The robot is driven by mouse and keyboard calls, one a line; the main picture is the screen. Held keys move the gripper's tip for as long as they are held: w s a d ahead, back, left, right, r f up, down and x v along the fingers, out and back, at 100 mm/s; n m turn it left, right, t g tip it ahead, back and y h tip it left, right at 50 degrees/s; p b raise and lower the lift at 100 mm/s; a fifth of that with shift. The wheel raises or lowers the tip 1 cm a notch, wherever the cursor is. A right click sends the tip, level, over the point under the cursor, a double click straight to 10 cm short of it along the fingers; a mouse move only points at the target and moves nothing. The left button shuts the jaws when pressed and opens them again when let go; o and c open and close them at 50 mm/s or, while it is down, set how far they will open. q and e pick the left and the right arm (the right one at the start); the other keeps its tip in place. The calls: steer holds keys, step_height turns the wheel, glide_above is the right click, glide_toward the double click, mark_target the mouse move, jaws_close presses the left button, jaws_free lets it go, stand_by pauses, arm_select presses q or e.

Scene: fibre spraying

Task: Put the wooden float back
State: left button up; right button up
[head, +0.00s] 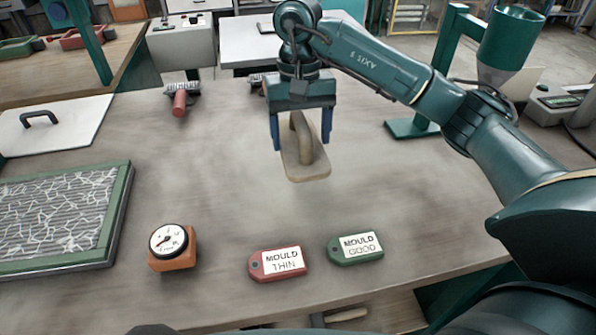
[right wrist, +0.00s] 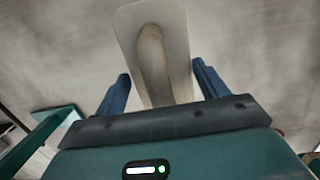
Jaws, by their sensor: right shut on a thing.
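The wooden float (head: 306,172) is a pale flat board with a raised wooden handle. It is at my right gripper (head: 301,144), over the far middle of the table. The gripper is shut on the float, with one blue finger on each side of its handle. In the right wrist view the float (right wrist: 177,25) extends beyond the fingers of my right gripper (right wrist: 162,78). I cannot tell whether the float touches the table. My left gripper is not in view.
The table (head: 215,180) is clear around the float. In front are a dial gauge (head: 168,241), a red tag (head: 278,263) and a green tag (head: 356,247). A green-framed panel (head: 122,205) lies left, a red-handled tool (head: 179,103) behind, a green stand (head: 410,129) right.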

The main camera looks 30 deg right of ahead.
mark_target(300, 117)
step_height(300, 117, down, 3)
steer(key=shift+s+r, duration=0.1)
steer(key=shift+s, duration=0.05)
step_height(300, 117, down, 4)
steer(key=shift+f+p, duration=0.2)
steer(key=shift+p, duration=0.2)
steer(key=shift+f, duration=0.1)
steer(key=shift+f, duration=0.15)
steer(key=o, duration=1)
steer(key=shift+o, duration=0.2)
steer(key=shift+r, duration=0.2)
steer(key=r, duration=0.4)
steer(key=w+r, duration=0.1)
steer(key=r, duration=0.7)
steer(key=shift+w+d, duration=0.2)
steer(key=shift+w, duration=0.1)
